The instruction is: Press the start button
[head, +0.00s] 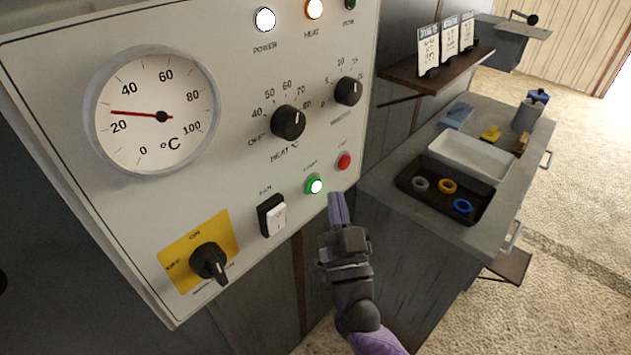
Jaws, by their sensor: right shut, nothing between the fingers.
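The start button (314,185) is a small round button with a green rim and a lit, whitish centre. It sits low on the right part of the pale control panel (240,150), under the label START. My right gripper (339,203) is shut and empty, its purple fingers pointing up toward the panel's lower right edge. In the picture its tips are just right of and slightly below the start button. I cannot tell how far they are from the panel face. My left gripper does not show.
A red button (344,161) is right above the start button. A fan switch (272,215), a black rotary switch (210,262) on a yellow plate and two knobs share the panel. To the right, a grey bench (380,185) bears a black tray (415,192) with rings.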

